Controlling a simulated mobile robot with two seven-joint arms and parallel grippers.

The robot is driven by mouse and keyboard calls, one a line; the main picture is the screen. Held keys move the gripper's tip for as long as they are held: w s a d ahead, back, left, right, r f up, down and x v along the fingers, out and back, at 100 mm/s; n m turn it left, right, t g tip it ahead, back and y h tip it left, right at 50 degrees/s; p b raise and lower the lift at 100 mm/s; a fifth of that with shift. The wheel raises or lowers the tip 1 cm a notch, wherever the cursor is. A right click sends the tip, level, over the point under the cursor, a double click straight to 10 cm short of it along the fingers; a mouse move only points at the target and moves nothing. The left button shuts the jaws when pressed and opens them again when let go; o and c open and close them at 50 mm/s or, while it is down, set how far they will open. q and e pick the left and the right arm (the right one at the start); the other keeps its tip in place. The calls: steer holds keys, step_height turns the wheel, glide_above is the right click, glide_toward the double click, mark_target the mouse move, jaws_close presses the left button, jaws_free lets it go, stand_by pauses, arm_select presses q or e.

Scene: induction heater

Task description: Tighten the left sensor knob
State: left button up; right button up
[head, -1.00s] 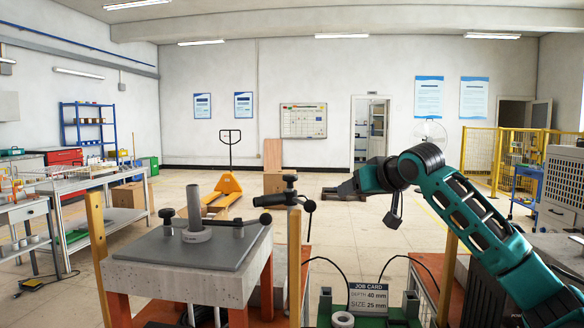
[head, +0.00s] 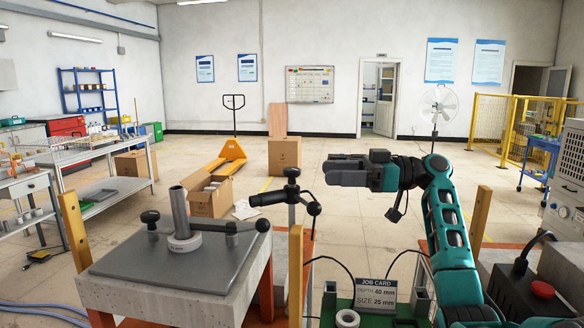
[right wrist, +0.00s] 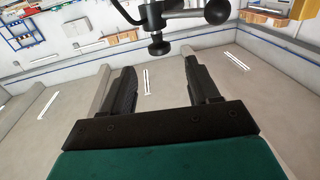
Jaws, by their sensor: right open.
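A grey plate (head: 130,262) on a pale block carries a steel tube (head: 180,212) in a ring. A black ball knob (head: 150,217) stands left of the tube, and another (head: 263,225) ends a rod on the right. Right of the plate, a post holds a dark clamp with a top knob (head: 291,173), a side knob (head: 314,208) and a black handle (head: 268,198). No label marks the left sensor knob. My right gripper (head: 332,170) is open and empty, right of the clamp; the right wrist view shows the clamp's knob (right wrist: 159,46) beyond its fingers. My left gripper is out of view.
A job card (head: 376,294) reads depth 40 mm, size 25 mm, behind a pale ring (head: 347,318). Yellow posts (head: 75,231) stand near the block. A red-button box (head: 525,292) is at right.

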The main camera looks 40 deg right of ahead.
mark_target(292, 169)
steer(key=p+x, duration=0.1)
steer(key=x, duration=0.7)
steer(key=shift+r+p, duration=0.1)
steer(key=shift+p, duration=0.3)
steer(key=shift+w+a, duration=0.45)
steer(key=shift+c, duration=0.2)
steer(key=c, duration=0.9)
